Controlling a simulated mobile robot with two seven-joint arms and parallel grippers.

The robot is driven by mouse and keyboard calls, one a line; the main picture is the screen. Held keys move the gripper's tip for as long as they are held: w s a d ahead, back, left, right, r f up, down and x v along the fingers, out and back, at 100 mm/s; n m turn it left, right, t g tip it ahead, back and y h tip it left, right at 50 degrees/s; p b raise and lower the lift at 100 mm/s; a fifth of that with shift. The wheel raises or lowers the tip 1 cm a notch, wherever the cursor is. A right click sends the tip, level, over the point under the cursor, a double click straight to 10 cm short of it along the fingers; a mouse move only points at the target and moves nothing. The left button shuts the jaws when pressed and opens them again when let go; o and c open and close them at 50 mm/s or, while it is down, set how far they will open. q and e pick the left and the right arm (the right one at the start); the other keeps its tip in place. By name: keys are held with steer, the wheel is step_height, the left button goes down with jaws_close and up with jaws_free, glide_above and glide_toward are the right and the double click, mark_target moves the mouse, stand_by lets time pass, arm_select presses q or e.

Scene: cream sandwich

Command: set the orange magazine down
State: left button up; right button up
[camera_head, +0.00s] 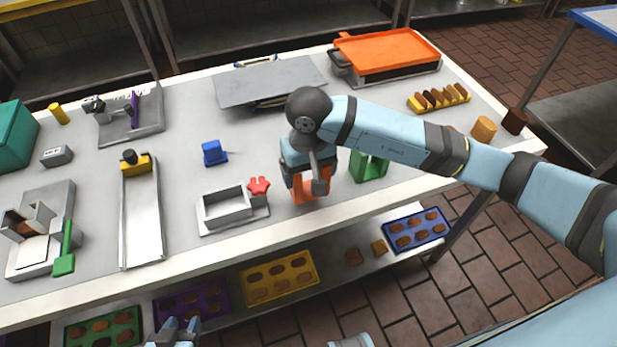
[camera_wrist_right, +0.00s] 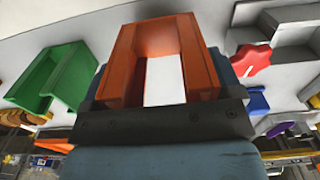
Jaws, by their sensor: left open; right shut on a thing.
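The orange magazine (camera_head: 303,190) is in my right gripper (camera_head: 309,172), near the front edge of the grey table (camera_head: 345,209). In the right wrist view the orange magazine (camera_wrist_right: 166,37) shows as an open-ended channel with side walls and a pale gap. The right gripper (camera_wrist_right: 165,122) is shut on it. The arm hides part of the magazine in the head view. I cannot tell whether its bottom touches the table. My left gripper (camera_head: 177,332) is open and empty at the bottom of the head view, in front of the lower shelf.
A green magazine (camera_head: 369,167) stands just right of the orange one. A grey box fixture (camera_head: 227,208) with a red knob (camera_head: 258,186) is close on the left. A blue block (camera_head: 214,153) stands behind. Coloured trays, including a yellow one (camera_head: 279,278), lie on the lower shelf.

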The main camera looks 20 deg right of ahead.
mark_target(308, 190)
step_height(308, 190, down, 3)
steer(key=shift+r, duration=0.1)
steer(key=o, duration=0.6)
steer(key=shift+f+b, duration=0.25)
steer(key=shift+b, duration=0.05)
steer(key=shift+c, duration=0.2)
steer(key=shift+o, duration=1.2)
steer(key=shift+r, duration=0.1)
steer(key=shift+r+p, duration=0.4)
step_height(308, 190, up, 12)
steer(key=b, duration=0.1)
steer(key=shift+f, duration=0.2)
